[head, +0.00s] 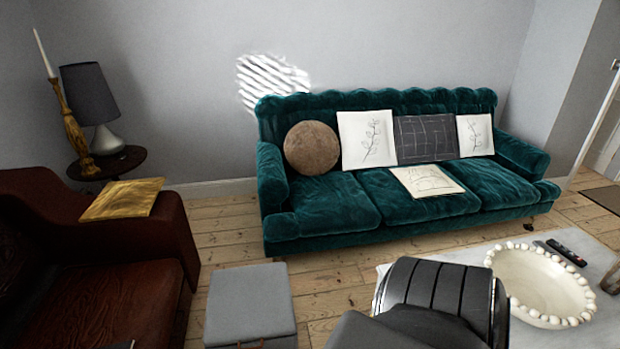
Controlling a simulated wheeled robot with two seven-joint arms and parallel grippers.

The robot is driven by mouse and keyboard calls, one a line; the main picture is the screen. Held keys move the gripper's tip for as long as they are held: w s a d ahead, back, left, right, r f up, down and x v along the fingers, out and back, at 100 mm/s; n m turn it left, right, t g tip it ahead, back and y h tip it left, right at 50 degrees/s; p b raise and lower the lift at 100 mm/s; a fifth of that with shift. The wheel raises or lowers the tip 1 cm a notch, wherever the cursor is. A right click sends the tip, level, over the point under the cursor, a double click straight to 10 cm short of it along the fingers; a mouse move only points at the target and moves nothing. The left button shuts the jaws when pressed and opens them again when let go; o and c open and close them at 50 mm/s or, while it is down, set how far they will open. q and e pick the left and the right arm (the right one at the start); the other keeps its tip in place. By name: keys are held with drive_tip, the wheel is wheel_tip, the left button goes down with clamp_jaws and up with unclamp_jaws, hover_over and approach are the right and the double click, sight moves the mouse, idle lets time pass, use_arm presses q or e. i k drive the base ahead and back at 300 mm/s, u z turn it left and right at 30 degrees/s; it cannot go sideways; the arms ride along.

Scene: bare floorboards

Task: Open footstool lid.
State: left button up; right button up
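The footstool (250,297) is a grey, box-shaped stool at the bottom centre-left of the head view. Its flat lid lies level on top and looks closed. The lower part of the footstool is out of view. Neither of my grippers can be made out in the head view. A dark ribbed link of my own arm shows to the right of the footstool, apart from it in the picture.
A green sofa (330,211) stands behind. A pale table (585,245) with a beaded white bowl (535,285) is at right. Bare floorboards (330,285) show between.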

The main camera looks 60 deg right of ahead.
sight(253, 302)
drive_tip(key=z, duration=1.2)
drive_tip(key=k, duration=0.5)
drive_tip(key=z, duration=0.6)
drive_tip(key=i, duration=0.75)
drive_tip(key=u, duration=0.35)
